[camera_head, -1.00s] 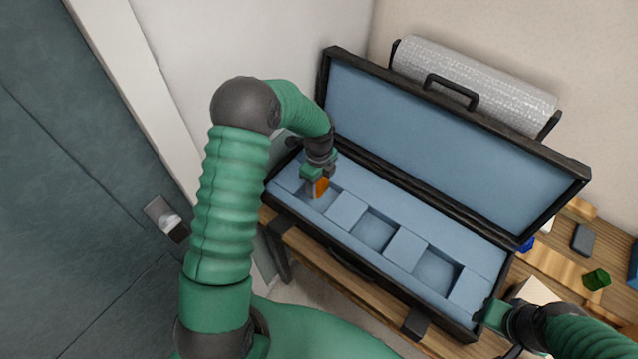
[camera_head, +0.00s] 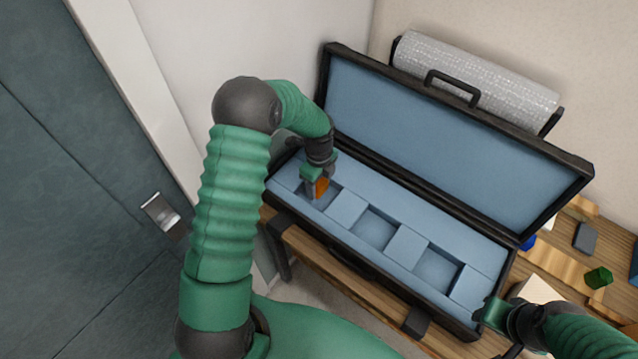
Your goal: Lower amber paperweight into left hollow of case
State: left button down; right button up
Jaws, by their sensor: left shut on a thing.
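The amber paperweight (camera_head: 321,187) is a small orange block at the left hollow (camera_head: 325,201) of the open case (camera_head: 345,229). My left gripper (camera_head: 314,184) is shut on it and hides part of it. I cannot tell whether it touches the hollow's floor. The middle hollow (camera_head: 374,229) and right hollow (camera_head: 436,269) of the blue lining are empty. My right gripper (camera_head: 486,313) is at the case's front right corner; its fingers are too small and hidden to read.
The case's raised lid (camera_head: 450,140) stands behind the hollows. A roll of bubble wrap (camera_head: 475,85) lies behind the lid. A green block (camera_head: 598,278), a dark grey block (camera_head: 585,237) and a blue piece (camera_head: 527,243) are on the wooden table at right. A door (camera_head: 80,200) is at left.

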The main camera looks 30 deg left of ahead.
aim_at(319, 190)
pick_arm(q)
jog(key=shift+f+b, duration=0.95)
jog(key=shift+f, duration=0.7)
dwell(0.5)
jog(key=shift+c, duration=2.4)
grip_release()
jog(key=shift+r, duration=0.1)
notch_tip(319, 190, up, 17)
jog(key=b, duration=0.1)
jog(key=s+d+f+n+t, duration=0.2)
jog(key=s+d+f+n, duration=0.2)
jog(key=s+d+n, duration=0.7)
jog(key=s+n, duration=0.5)
jog(key=n, duration=0.2)
jog(key=shift+d+n+t, duration=0.2)
jog(key=shift+n+t, duration=0.1)
jog(key=shift+n, duration=0.1)
